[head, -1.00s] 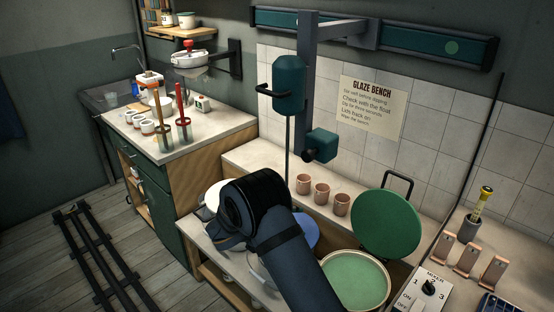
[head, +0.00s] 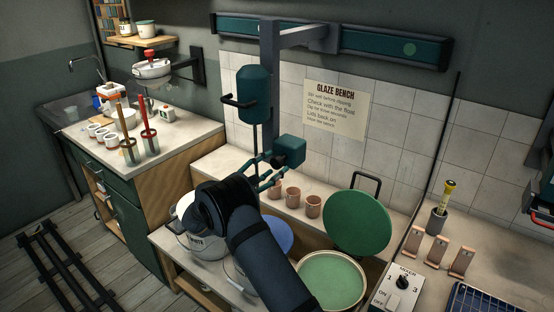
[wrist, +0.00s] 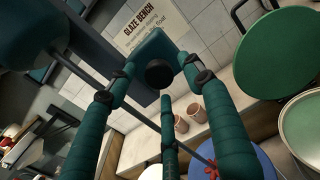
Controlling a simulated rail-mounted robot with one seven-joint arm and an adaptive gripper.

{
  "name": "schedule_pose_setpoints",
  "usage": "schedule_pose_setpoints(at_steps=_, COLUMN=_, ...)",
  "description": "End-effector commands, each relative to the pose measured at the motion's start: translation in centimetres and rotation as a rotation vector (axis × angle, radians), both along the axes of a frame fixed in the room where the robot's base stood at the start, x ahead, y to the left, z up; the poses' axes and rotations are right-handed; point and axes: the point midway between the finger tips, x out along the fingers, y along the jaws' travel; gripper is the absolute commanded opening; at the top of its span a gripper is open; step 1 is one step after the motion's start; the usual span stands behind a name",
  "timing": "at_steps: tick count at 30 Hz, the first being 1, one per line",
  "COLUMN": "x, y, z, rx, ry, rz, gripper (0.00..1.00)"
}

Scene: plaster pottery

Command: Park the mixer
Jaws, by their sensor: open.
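The mixer hangs from a bracket on the teal wall rail (head: 345,42). Its teal motor (head: 254,92) has a black handle at the left, and a thin shaft runs down from it. A teal block with a black knob (head: 278,160) sits at the lower end of its post; the knob also shows in the wrist view (wrist: 160,73). My gripper (head: 268,172) is open just in front of the knob. In the wrist view my gripper (wrist: 158,70) has teal fingers spread on either side of the knob; contact cannot be told. The shaft slants past, towards a red part (wrist: 211,170) over blue.
A white bucket (head: 190,245), a blue round top (head: 280,236) and a green-filled bucket (head: 333,278) stand below. A green lid (head: 357,222) leans beside several pink cups (head: 293,194). A switch box (head: 400,288) is at the right. A pale dot marks the rail's right end.

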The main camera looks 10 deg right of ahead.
Motion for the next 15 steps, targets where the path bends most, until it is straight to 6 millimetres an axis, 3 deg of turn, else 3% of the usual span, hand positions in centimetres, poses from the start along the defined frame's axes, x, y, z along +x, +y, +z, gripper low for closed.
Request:
schedule_pose_setpoints(at_steps=6, x=1.9, y=-2.0, z=0.1, rx=-0.001, ry=0.001, rz=0.002, gripper=0.51)
schedule_pose_setpoints(at_steps=15, x=2.4, y=-2.5, z=0.0, rx=0.0, ry=0.0, rz=0.003, gripper=0.51)
